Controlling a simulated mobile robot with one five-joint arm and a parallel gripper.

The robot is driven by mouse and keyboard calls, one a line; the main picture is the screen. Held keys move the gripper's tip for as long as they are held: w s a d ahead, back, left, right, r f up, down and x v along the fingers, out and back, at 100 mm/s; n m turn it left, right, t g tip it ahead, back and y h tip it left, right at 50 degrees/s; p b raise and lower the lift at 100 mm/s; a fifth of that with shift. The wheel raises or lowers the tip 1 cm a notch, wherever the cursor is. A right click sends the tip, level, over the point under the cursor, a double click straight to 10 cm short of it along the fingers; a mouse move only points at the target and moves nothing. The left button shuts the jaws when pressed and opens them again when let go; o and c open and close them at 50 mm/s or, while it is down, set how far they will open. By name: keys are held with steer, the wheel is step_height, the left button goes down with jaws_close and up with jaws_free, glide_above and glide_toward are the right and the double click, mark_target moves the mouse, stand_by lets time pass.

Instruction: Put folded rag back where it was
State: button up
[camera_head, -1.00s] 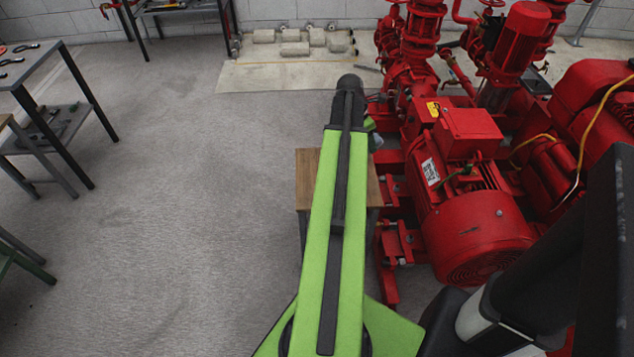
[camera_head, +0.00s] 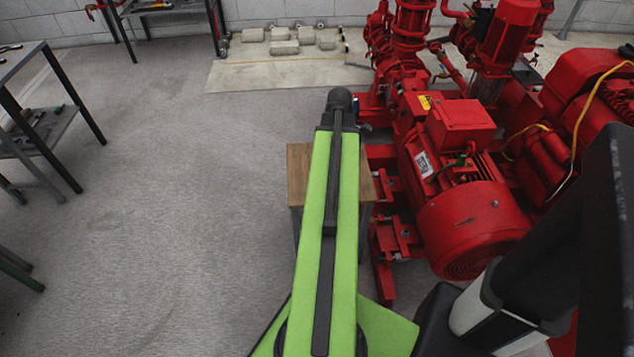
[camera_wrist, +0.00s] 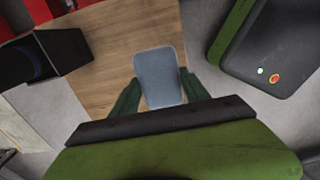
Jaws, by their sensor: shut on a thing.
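The folded rag, a grey-blue rounded rectangle (camera_wrist: 158,72), is between the two dark green fingers of my gripper (camera_wrist: 160,90) in the wrist view. My gripper is shut on it. The rag's far part sticks out beyond the fingertips, over a wooden tabletop (camera_wrist: 105,45). I cannot tell whether the rag touches the wood. In the head view the small wooden table (camera_head: 298,175) stands partly behind my green arm. The rag and gripper are hidden there.
A red pump and motor set (camera_head: 465,215) stands close to the table's right. A dark box-like thing (camera_wrist: 70,50) is at the wrist view's left. A metal-framed workbench (camera_head: 40,120) is at far left. Open grey floor (camera_head: 170,190) lies between.

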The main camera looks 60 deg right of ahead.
steer(key=w+f+b, duration=0.1)
steer(key=w, duration=0.1)
steer(key=w+f+b, duration=0.1)
steer(key=w, duration=0.1)
steer(key=w+f, duration=0.2)
steer(key=shift+a+f+b, duration=0.1)
steer(key=shift+a+b, duration=0.3)
steer(key=shift+w+a, duration=0.1)
steer(key=shift+w, duration=0.35)
step_height(320, 180, down, 4)
steer(key=b, duration=0.4)
steer(key=shift+f, duration=0.25)
steer(key=o, duration=1.2)
steer(key=shift+r, duration=0.1)
steer(key=shift+r, duration=0.1)
step_height(320, 180, up, 12)
steer(key=p, duration=1.2)
steer(key=shift+r, duration=0.1)
